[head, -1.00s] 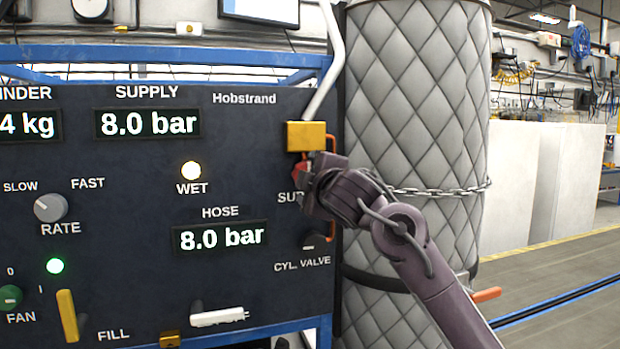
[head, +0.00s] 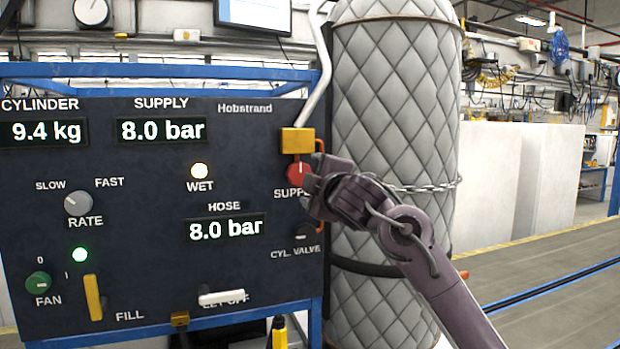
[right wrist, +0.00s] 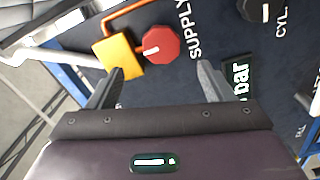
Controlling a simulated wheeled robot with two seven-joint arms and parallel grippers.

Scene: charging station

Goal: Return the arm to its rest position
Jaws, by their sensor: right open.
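My right gripper (head: 312,188) is in front of the dark control panel (head: 140,262), just right of the red SUPPLY knob (head: 297,174). In the right wrist view the right gripper (right wrist: 160,85) is open, with nothing between its fingers. There the red knob (right wrist: 160,44) and the yellow block (right wrist: 118,55) lie beyond the fingertips, apart from them. The gripper hides part of the SUPPLY label in the head view. My left gripper is in neither view.
A grey quilted cylinder (head: 395,110) with a chain (head: 440,186) stands right of the panel, behind my right arm. A white LET OFF handle (head: 221,298) and a yellow FILL lever (head: 92,297) stick out of the panel.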

